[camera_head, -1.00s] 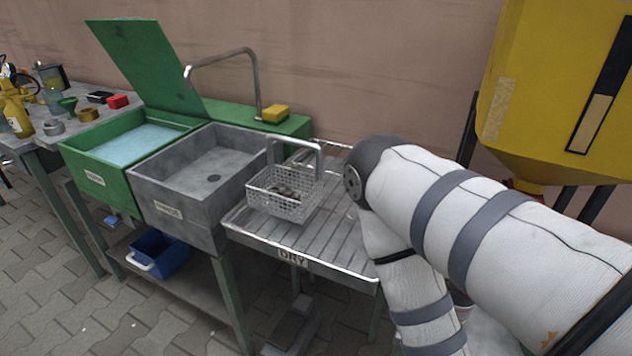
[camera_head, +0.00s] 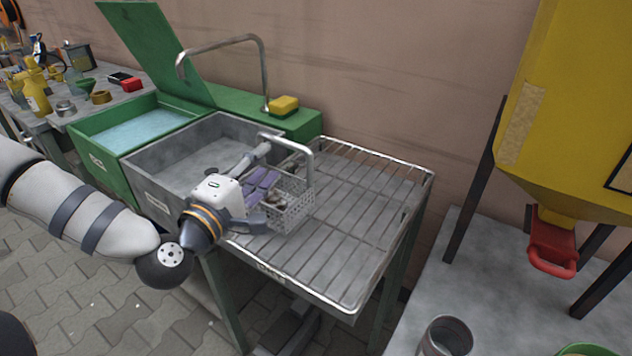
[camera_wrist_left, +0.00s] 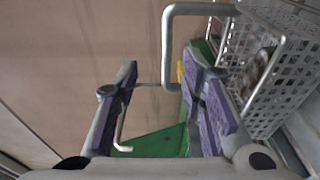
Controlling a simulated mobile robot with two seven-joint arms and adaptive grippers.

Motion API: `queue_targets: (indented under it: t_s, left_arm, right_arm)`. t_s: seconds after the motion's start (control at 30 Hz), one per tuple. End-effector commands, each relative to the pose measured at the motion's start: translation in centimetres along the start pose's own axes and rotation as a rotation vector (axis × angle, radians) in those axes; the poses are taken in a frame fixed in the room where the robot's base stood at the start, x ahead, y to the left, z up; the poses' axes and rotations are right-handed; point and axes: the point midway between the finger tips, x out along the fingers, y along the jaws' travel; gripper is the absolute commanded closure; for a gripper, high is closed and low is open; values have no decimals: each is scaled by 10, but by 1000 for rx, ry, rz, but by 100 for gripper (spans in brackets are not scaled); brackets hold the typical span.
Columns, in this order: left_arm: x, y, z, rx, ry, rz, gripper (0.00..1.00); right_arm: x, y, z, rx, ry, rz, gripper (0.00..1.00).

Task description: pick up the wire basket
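The wire basket (camera_head: 297,208) is a light grey perforated basket with a tall square-bent handle (camera_head: 309,158). It stands upright on the left part of the wire drying rack, beside the grey sink, with small brownish items inside. My left gripper (camera_head: 264,186) is at the basket's left side and hides part of it. In the left wrist view the gripper (camera_wrist_left: 160,62) is open, its purple-padded fingers apart. There the basket (camera_wrist_left: 262,75) is at upper right, and the handle (camera_wrist_left: 168,45) reaches in front of the gap between the fingers. Contact cannot be told. My right gripper is out of view.
The wire rack (camera_head: 375,215) is bare right of the basket. The grey sink (camera_head: 185,165) and its curved tap (camera_head: 263,70) are at left and behind. A yellow sponge (camera_head: 284,105) lies on the green ledge. A yellow hopper (camera_head: 560,110) overhangs a grey table (camera_head: 450,270) at right.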

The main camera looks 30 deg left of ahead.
Motion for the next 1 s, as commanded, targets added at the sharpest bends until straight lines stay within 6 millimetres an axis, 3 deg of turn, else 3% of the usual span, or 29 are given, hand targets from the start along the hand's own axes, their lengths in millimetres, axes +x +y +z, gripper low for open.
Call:
queue_targets:
  t_s: [0.1, 0.5, 0.8, 0.97, 1.0]
  left_arm:
    - [28, -11, 1, 6, -3, -16, 63]
    - [94, -14, 0, 7, -4, -15, 63]
    - [104, -10, 0, 4, -5, -10, 63]
    - [104, -10, 0, 4, -5, -11, 97]
    - [104, -10, 0, 4, -5, -11, 100]
  right_arm:
    - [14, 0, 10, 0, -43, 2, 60]
    - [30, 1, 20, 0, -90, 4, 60]
    - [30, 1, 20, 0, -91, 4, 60]
    - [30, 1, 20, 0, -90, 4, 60]
    - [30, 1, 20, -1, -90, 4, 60]
